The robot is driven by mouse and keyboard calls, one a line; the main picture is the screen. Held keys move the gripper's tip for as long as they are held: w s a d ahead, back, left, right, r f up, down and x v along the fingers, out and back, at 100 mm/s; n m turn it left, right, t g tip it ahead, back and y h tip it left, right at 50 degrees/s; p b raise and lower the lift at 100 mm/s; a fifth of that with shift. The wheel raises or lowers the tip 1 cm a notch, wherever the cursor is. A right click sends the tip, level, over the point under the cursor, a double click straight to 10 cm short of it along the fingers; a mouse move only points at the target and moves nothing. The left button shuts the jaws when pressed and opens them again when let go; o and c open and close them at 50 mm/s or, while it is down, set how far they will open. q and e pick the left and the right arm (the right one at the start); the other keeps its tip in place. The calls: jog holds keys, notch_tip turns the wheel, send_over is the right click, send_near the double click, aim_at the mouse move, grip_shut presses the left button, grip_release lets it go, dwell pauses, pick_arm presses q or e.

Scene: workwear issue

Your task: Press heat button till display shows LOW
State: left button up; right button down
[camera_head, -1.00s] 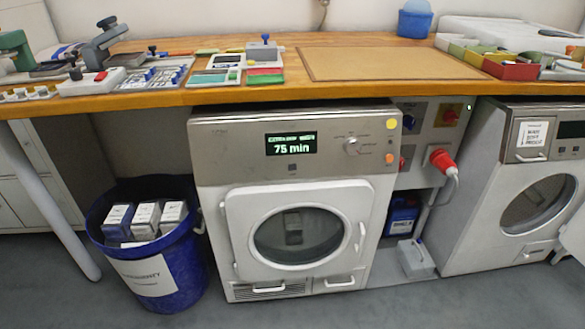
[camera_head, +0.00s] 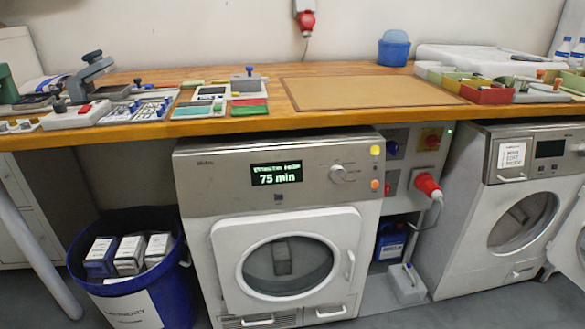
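A grey-and-white front-loading machine (camera_head: 230,197) stands under the workbench in the middle. Its display (camera_head: 276,173) is lit and reads "75 min" under a small line of text too blurred to read surely. Right of the display is a round knob (camera_head: 338,172) with small marks around it. At the panel's right edge are a yellow round button (camera_head: 375,150) and an orange round button (camera_head: 375,184). I cannot read which control is labelled heat. The round door is closed. Neither of my grippers shows.
A blue bin (camera_head: 170,290) with several boxes stands left of the machine. A red plug (camera_head: 428,185) and cable hang to the right, beside a second machine (camera_head: 465,190). The wooden bench (camera_head: 330,118) overhangs the panel and carries tools and trays. Floor shows between the machines.

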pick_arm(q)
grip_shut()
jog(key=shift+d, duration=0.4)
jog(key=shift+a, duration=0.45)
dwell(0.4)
